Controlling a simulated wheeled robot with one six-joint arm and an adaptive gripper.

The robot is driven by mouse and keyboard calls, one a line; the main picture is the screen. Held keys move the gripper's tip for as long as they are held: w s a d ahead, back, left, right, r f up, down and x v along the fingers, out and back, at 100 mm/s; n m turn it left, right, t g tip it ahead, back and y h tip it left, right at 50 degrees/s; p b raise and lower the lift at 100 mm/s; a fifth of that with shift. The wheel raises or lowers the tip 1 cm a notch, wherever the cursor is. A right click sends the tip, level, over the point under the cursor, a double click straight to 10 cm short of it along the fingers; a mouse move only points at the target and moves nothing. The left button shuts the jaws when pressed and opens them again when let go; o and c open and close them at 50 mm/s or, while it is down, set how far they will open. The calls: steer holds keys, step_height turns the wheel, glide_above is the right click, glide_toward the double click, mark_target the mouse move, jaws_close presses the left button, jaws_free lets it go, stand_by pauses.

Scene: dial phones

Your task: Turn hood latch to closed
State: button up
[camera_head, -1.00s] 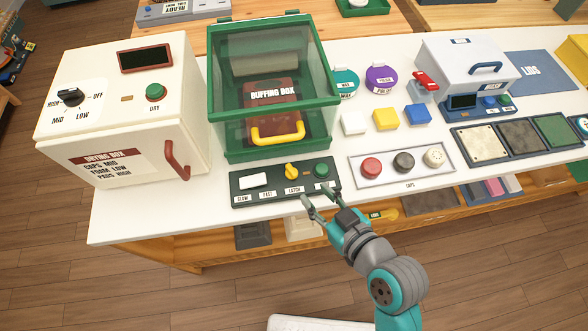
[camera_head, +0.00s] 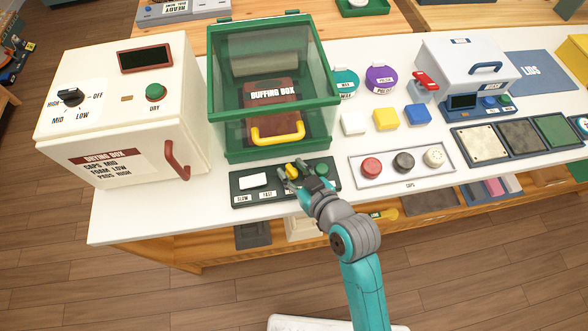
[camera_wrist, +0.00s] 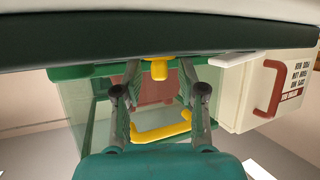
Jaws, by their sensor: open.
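The buffing box (camera_head: 222,128) is a green case with clear walls. Its control panel (camera_head: 244,196) lies in front of it, and the yellow latch knob (camera_head: 291,170) stands near the panel's middle. My gripper (camera_head: 291,174) is open at the knob, with a finger on each side of it. In the wrist view the knob (camera_wrist: 159,70) shows between the spread fingertips of my gripper (camera_wrist: 160,90), with a gap on both sides. My gripper partly hides the panel and its latch label in the head view.
A white slider (camera_head: 253,181) is left of the knob and a green button (camera_head: 321,170) close on its right. The yellow hood handle (camera_head: 278,136) is behind. The drying box (camera_head: 120,110) stands left. A tray of round caps (camera_head: 403,181) lies right.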

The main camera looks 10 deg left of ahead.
jaws_close()
steer(key=shift+h, duration=0.3)
steer(key=shift+s+a+f+m+t+h, duration=0.1)
steer(key=shift+m+t+h, duration=0.2)
steer(key=shift+m+h, duration=0.25)
steer(key=shift+s+a+m+t+h, duration=0.1)
steer(key=shift+m+t+h, duration=0.2)
steer(key=shift+m+h, duration=0.25)
steer(key=shift+m+t+h, duration=0.3)
steer(key=shift+m+h, duration=0.3)
steer(key=shift+m, duration=0.2)
steer(key=shift+m+h, duration=0.4)
steer(key=shift+h, duration=0.1)
jaws_free()
